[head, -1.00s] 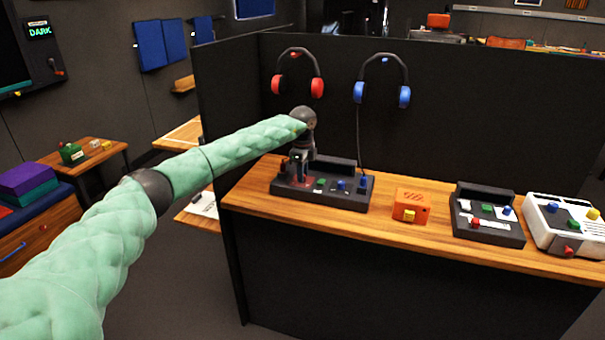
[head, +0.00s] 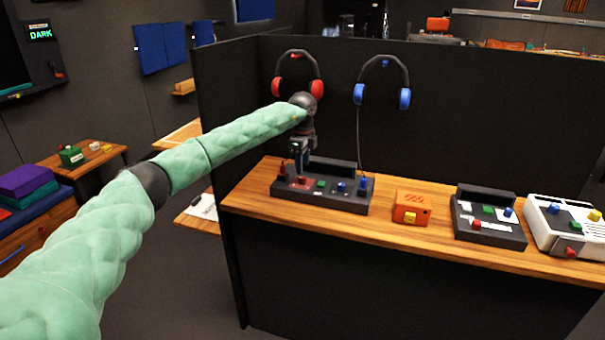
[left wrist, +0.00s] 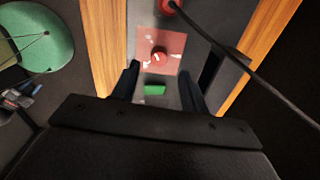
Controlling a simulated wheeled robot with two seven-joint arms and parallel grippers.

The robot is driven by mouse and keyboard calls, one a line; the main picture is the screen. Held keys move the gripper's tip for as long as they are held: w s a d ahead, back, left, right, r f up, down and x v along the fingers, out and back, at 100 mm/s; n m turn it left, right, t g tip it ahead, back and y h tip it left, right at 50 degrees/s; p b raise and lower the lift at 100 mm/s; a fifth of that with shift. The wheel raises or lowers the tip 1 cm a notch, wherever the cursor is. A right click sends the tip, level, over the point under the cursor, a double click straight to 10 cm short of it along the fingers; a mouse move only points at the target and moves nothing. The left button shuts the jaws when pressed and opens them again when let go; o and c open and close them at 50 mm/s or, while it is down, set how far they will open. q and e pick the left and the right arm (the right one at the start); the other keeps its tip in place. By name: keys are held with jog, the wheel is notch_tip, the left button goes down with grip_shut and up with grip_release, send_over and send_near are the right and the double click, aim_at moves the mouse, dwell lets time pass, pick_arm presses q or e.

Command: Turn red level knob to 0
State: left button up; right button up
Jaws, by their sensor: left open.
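The dark control panel (head: 335,201) sits at the left end of the wooden desk. Its red level knob (left wrist: 158,56) shows in the left wrist view as a round red knob with a white mark, on a pale red square plate. In the head view the red knob (head: 302,181) is small and lies just below the fingertips. My left gripper (head: 301,168) points down over the panel, open, with nothing held. In the left wrist view its fingers (left wrist: 158,75) stand apart, with the knob just beyond the gap. The knob's exact setting is too small to read.
A green button (left wrist: 155,89) shows between the fingers. A red lever (head: 282,171) and blue knobs (head: 341,185) are on the panel. An orange box (head: 411,207) and two more panels stand to the right. A cable hangs from the blue headphones (head: 382,80).

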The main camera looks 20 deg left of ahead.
aim_at(302, 177)
pick_arm(q)
jog(key=shift+r, duration=1.55)
pick_arm(e)
notch_tip(302, 177, down, 3)
jog(key=shift+w+a+r, duration=0.1)
jog(key=shift+a+r, duration=0.05)
jog(key=shift+r, duration=0.05)
jog(key=shift+w+r, duration=0.1)
